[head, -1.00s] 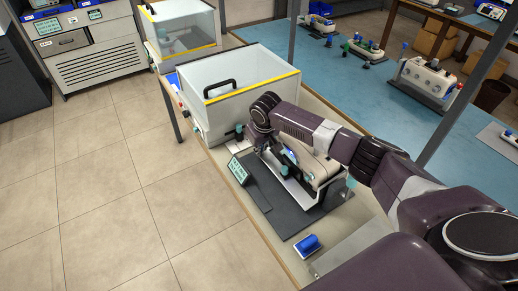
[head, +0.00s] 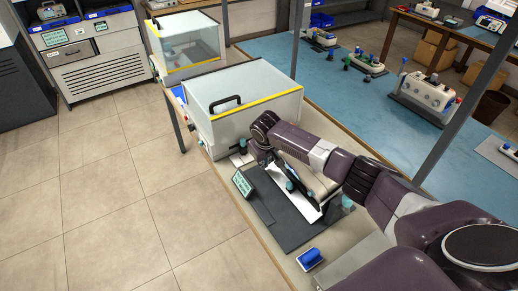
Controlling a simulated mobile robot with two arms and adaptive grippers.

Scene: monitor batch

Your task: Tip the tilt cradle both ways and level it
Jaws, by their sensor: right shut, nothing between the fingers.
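The tilt cradle (head: 312,181) stands on a dark grey base mat (head: 285,232) on the bench, mostly behind my right arm. Its pale body leans, with a dark edge and a white plate showing at the near side and teal knobs near it. My right gripper (head: 269,158) points down at the cradle's far left end, shut and empty. Its fingertips are partly hidden, so I cannot tell whether they touch the cradle. My left gripper is out of view.
A small display (head: 242,183) stands left of the cradle. A blue-topped block (head: 310,259) lies in front of it. Open floor lies to the left.

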